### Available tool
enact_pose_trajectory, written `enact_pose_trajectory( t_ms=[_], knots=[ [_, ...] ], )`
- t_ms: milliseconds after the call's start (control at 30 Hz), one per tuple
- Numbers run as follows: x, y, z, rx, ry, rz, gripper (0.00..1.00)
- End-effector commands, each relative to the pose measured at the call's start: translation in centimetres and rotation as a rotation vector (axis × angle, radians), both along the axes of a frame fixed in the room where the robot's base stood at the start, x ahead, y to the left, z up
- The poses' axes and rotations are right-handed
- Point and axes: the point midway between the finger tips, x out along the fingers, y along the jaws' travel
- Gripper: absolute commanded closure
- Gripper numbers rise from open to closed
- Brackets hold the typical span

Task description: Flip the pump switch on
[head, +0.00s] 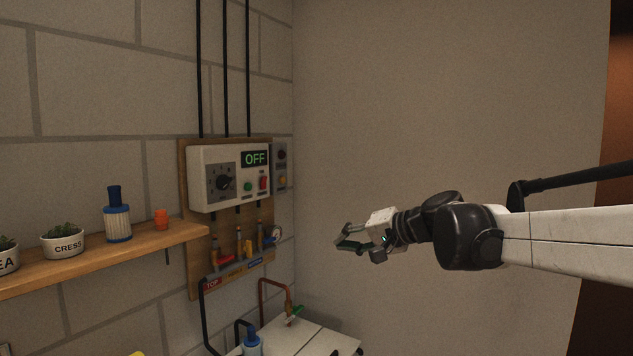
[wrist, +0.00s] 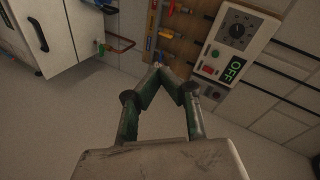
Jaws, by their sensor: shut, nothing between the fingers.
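The pump control box (head: 228,178) is a white panel on a wooden board on the wall. Its display (head: 255,158) reads OFF in green. It has a black dial (head: 222,182), a green button (head: 248,187) and a red switch (head: 263,182). In the wrist view the box (wrist: 238,38) appears turned, at the upper right, with the red switch (wrist: 207,70) and the display (wrist: 235,69). My gripper (head: 341,241) is to the right of the box and lower, apart from it. Its fingertips meet in the wrist view (wrist: 160,68), shut and empty.
A grey box with buttons (head: 281,167) is beside the panel. Valves with red, yellow and blue handles (head: 239,248) and a gauge (head: 276,233) sit below. A wooden shelf (head: 130,255) with pots is left. A white cabinet (head: 305,340) stands below. Space around my gripper is clear.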

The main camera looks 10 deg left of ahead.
Motion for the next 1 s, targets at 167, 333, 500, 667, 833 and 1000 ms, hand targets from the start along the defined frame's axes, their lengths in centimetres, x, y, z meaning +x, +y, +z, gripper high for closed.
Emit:
enact_pose_trajectory(
  t_ms=[167, 333, 500, 667, 833, 1000],
  knots=[
    [4.1, 2.8, 1.7, 0.117, 0.005, 0.023, 1.0],
    [7.7, 5.2, 2.9, 0.232, 0.013, 0.042, 1.0],
    [11.1, 7.5, 3.8, 0.345, 0.021, 0.061, 1.0],
    [14.2, 9.3, 4.3, 0.451, 0.03, 0.077, 1.0],
    [17.1, 11.2, 4.5, 0.565, 0.039, 0.092, 1.0],
    [19.8, 12.6, 4.3, 0.675, 0.049, 0.104, 1.0]
  ],
)
